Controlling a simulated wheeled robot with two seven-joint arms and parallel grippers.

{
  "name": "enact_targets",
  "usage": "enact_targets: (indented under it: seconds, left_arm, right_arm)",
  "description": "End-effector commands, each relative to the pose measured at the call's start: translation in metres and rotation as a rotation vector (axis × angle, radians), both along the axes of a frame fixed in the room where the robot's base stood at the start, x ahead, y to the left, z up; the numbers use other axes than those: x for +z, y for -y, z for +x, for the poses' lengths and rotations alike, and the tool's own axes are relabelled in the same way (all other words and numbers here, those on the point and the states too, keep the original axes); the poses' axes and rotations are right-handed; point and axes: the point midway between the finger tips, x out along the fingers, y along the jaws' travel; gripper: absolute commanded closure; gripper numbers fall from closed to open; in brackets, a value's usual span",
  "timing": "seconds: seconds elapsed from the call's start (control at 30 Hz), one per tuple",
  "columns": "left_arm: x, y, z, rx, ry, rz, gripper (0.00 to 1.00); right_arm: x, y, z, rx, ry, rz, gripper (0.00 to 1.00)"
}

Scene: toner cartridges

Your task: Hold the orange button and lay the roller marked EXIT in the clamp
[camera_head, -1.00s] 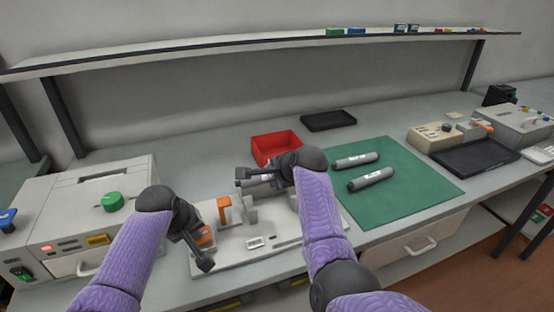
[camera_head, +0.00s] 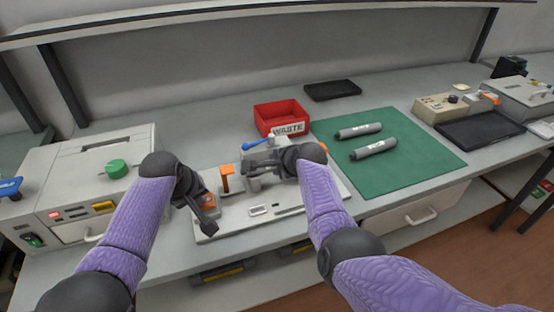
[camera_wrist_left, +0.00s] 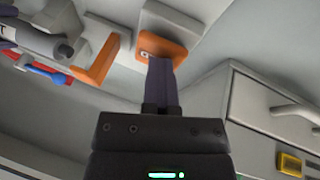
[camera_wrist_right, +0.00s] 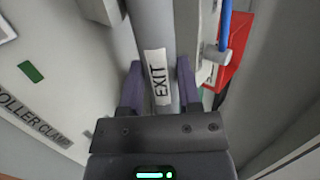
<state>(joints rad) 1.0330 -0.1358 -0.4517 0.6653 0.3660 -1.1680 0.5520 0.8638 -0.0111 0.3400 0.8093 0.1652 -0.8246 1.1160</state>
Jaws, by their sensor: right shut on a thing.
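The roller marked EXIT (camera_wrist_right: 158,75) is a grey cylinder with a white label. My right gripper (camera_head: 252,162) is shut around it, with one finger on each side, over the clamp (camera_head: 290,198). The clamp is a pale fixture with an upright orange part (camera_head: 227,178) and a blue-handled lever (camera_head: 257,144). Whether the roller touches the clamp's seats is hidden. The orange button (camera_wrist_left: 162,42) is at the clamp's left end. My left gripper (camera_wrist_left: 161,85) has its fingers together, the tips against the button; it also shows in the head view (camera_head: 205,230).
Two other grey rollers (camera_head: 358,131) (camera_head: 373,149) lie on the green mat (camera_head: 420,175). A red WASTE bin (camera_head: 275,109) stands behind the clamp. A machine with a green knob (camera_head: 118,168) is at the left. A black tray (camera_head: 332,90) lies behind the mat.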

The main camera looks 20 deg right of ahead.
Motion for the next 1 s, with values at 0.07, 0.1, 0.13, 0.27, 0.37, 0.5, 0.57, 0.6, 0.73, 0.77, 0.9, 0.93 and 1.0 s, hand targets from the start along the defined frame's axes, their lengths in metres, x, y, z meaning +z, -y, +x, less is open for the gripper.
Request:
enact_targets:
  seconds: [0.07,0.1,0.13,0.27,0.37,0.5,0.57,0.6,0.73,0.77,0.9,0.93,1.0]
  left_arm:
    - [-0.001,0.0,-0.001,0.001,-0.004,0.001,1.0]
    - [-0.001,0.0,-0.001,0.001,-0.004,0.001,1.0]
    - [-0.001,0.0,-0.001,0.001,-0.004,0.001,1.0]
    - [-0.001,0.0,-0.001,0.001,-0.004,0.001,1.0]
    - [-0.001,0.0,-0.001,0.001,-0.004,0.001,1.0]
    - [-0.001,0.0,-0.001,0.001,-0.004,0.001,1.0]
    - [-0.001,0.0,-0.001,0.001,-0.004,0.001,1.0]
    - [-0.001,0.0,-0.001,0.001,-0.004,0.001,1.0]
    - [-0.001,0.0,-0.001,0.001,-0.004,0.001,1.0]
    - [-0.001,0.0,-0.001,0.001,-0.004,0.001,1.0]
    - [-0.001,0.0,-0.001,0.001,-0.004,0.001,1.0]
    - [-0.001,0.0,-0.001,0.001,-0.004,0.001,1.0]
    - [-0.001,0.0,-0.001,0.001,-0.004,0.001,1.0]
  right_arm:
    - [0.0,0.0,0.0,0.0,0.001,0.0,1.0]
    - [0.0,0.0,0.0,0.0,0.001,0.0,1.0]
    - [0.0,0.0,0.0,0.0,0.001,0.0,1.0]
    - [0.0,0.0,0.0,0.0,0.001,0.0,0.51]
    - [0.0,0.0,0.0,0.0,0.001,0.0,0.29]
    - [0.0,0.0,0.0,0.0,0.001,0.0,0.16]
    - [0.0,0.0,0.0,0.0,0.001,0.0,0.16]
    - [0.0,0.0,0.0,0.0,0.001,0.0,0.16]
    - [0.001,0.0,-0.001,0.0,0.002,0.0,0.16]
    - [0.003,0.001,-0.003,0.0,0.002,-0.001,0.16]
    - [0.015,0.003,-0.016,-0.002,0.004,-0.001,0.16]
    - [0.019,0.004,-0.021,-0.002,0.005,-0.001,0.16]
    - [0.028,0.006,-0.032,-0.001,0.003,0.0,0.16]
